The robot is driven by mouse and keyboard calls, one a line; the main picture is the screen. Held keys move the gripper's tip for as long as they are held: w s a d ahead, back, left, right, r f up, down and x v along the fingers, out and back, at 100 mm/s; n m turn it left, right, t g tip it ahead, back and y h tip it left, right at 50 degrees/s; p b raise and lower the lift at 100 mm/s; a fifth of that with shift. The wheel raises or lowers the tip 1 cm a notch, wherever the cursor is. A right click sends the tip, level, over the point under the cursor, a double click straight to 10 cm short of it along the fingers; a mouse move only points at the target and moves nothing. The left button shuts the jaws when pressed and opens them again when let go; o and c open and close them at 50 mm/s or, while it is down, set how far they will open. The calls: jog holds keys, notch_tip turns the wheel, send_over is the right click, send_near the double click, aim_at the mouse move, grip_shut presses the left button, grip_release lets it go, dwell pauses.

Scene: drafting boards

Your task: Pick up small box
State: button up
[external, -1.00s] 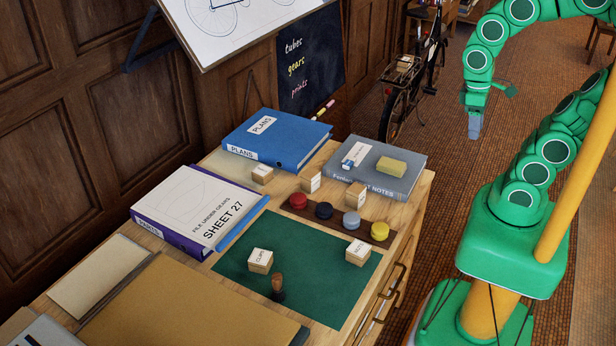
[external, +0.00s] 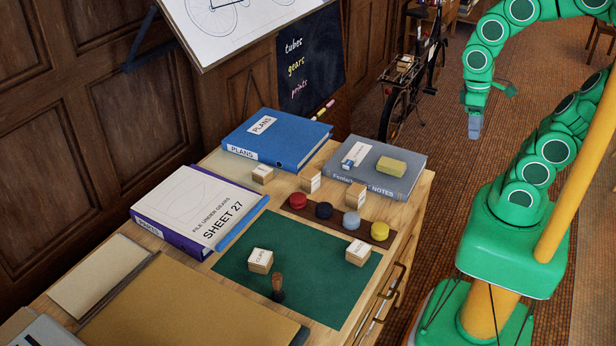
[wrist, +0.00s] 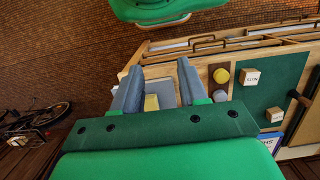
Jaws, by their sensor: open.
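Several small wooden boxes with white labels are on the desk. Two sit on the green mat, one at left (external: 260,261) and one at right (external: 358,252). Three more stand behind, at left (external: 262,174), in the middle (external: 311,180) and by the grey book (external: 356,194). In the wrist view two small boxes show on the mat, one upper (wrist: 249,77) and one lower (wrist: 274,115). My gripper (external: 475,130) is empty, over the floor to the right of the desk in the external view. Its grey fingers are apart in the wrist view (wrist: 158,78).
A grey book (external: 376,166) bears a yellow block (external: 391,166). Blue (external: 276,138) and purple (external: 180,215) binders lie on the desk. Round coloured pieces sit on a brown strip (external: 335,222). A dark stamp (external: 278,287) stands on the mat (external: 310,295). A bicycle (external: 405,90) stands behind.

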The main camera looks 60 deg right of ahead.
dwell(0.4)
jog(key=o, duration=0.8)
jog(key=m+t, duration=0.1)
jog(key=t, duration=0.1)
send_over(355, 245)
jog(key=d, duration=0.1)
jog(key=f, duration=2.1)
jog(key=shift+s+d+f, duration=0.15)
jog(key=shift+s+f, duration=0.05)
jog(key=shift+s, duration=0.15)
jog(key=shift+a+f, duration=0.4)
jog(key=shift+f, duration=0.15)
jog(key=shift+w+a+f, duration=0.15)
jog(key=shift+f, duration=1.7)
jog(key=shift+w+a+f, duration=0.15)
jog(key=shift+f, duration=1.7)
